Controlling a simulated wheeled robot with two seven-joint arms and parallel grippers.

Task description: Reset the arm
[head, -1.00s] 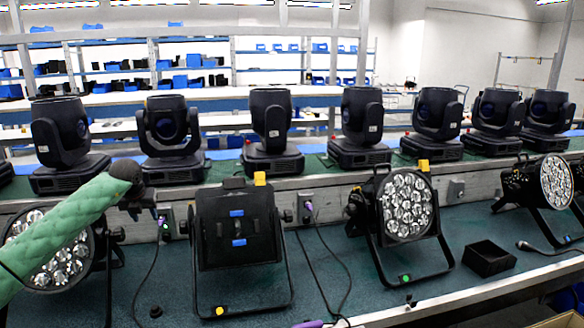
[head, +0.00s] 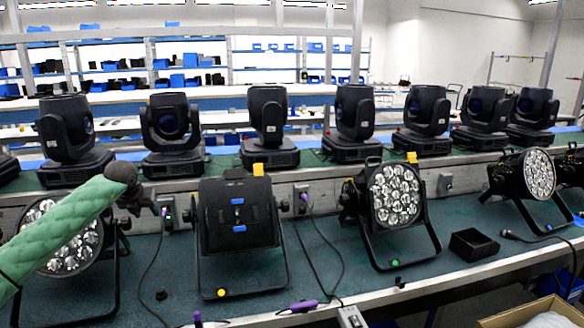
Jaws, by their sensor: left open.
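My left arm, in a green quilted sleeve, reaches in from the left edge in the head view. My left gripper (head: 155,209) is small and dark at its end. It is open and appears empty, in front of the bench's back ledge, between the left par can (head: 72,248) and the middle par can (head: 240,216). The middle par can shows its black back with blue labels. The left par can is partly hidden by my arm. Another par can (head: 396,194) faces forward with its lenses showing. My right gripper is out of view.
Several black moving-head lights (head: 172,130) stand along the raised back ledge. A small black open box (head: 473,243) sits on the green bench top at the right. Cables and a purple connector (head: 303,305) lie near the front. A cardboard box (head: 497,320) is below at the lower right.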

